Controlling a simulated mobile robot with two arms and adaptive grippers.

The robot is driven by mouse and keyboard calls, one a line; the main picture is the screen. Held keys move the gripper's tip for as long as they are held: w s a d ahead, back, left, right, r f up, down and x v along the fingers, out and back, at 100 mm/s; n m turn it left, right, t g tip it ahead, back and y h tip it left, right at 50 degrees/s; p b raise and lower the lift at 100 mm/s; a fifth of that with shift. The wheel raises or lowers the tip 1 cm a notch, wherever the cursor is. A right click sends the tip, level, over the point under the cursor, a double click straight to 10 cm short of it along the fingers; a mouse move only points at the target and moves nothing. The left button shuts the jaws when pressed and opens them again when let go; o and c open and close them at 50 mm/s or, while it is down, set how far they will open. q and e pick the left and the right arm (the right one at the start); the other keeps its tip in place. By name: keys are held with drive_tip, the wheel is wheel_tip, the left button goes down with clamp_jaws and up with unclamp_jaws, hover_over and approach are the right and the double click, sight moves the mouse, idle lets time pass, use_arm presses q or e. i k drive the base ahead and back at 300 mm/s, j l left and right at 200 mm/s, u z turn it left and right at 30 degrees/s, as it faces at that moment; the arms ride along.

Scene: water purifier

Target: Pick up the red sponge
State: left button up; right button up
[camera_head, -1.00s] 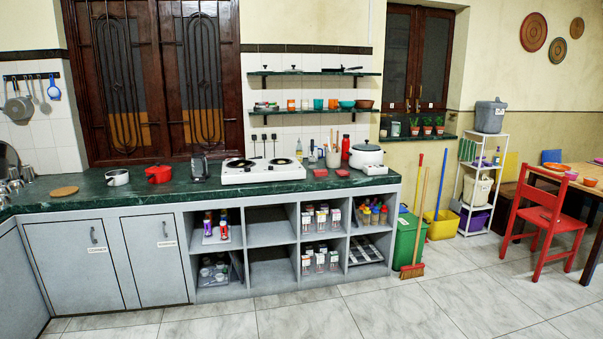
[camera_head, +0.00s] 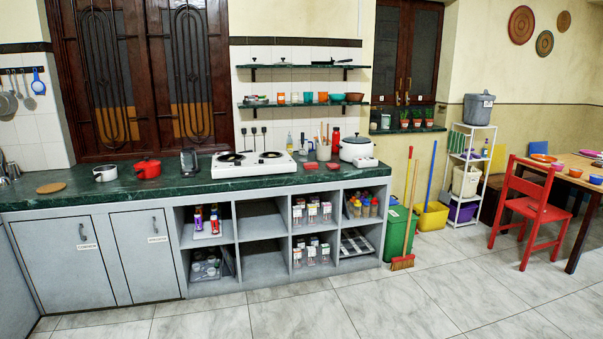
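Two small flat red pieces lie on the dark green countertop (camera_head: 130,190), in front of the white rice cooker (camera_head: 356,150). The left red piece (camera_head: 310,166) lies just right of the white stove, and the right red piece (camera_head: 333,166) lies close beside it. Either may be the red sponge; they are too small to tell apart. Neither of my grippers shows in the head view.
A red chair (camera_head: 530,208) is farther right. The tiled floor in front is clear.

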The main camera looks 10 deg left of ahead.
sight(312, 165)
drive_tip(key=i, duration=1.6)
